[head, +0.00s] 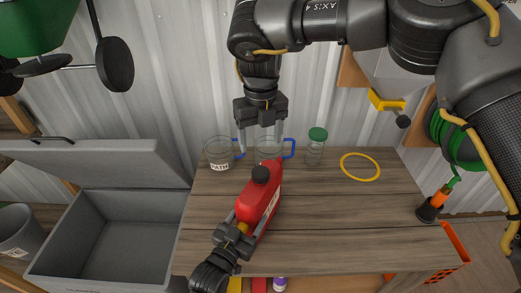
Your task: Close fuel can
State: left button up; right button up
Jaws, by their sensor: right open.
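The red fuel can (262,204) is over the front left part of the wooden workbench (335,215). A black cap (260,175) shows at its top end; I cannot tell how tightly it sits. My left gripper (239,223) comes in from the bottom, with its fingers on both sides of the can's near end, shut on it. My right gripper (262,148) points down behind the cap, open, with its fingers apart and nothing seen held between them. It overlaps a clear mug in the picture.
A clear mug marked PATH (219,166) and another clear mug with a blue handle (289,150) stand at the back. A green-lidded jar (316,148) and a yellow ring (360,167) are to the right. An open grey chest (105,240) stands left. The bench's right front is clear.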

jog(key=shift+r, duration=0.45)
pick_arm(q)
jog(key=o, duration=2)
jog(key=shift+c, duration=0.2)
jog(key=shift+s, duration=0.1)
jog(key=shift+s+a+f, duration=0.1)
jog(key=shift+s+a, duration=0.1)
jog(key=shift+s, duration=0.1)
jog(key=b+v, duration=0.2)
jog(key=v, duration=0.8)
pick_arm(e)
notch_tip(320, 180, down, 2)
jog(key=shift+f, duration=0.1)
pick_arm(q)
jog(key=shift+a, duration=0.1)
pick_arm(e)
jog(key=shift+a, duration=0.15)
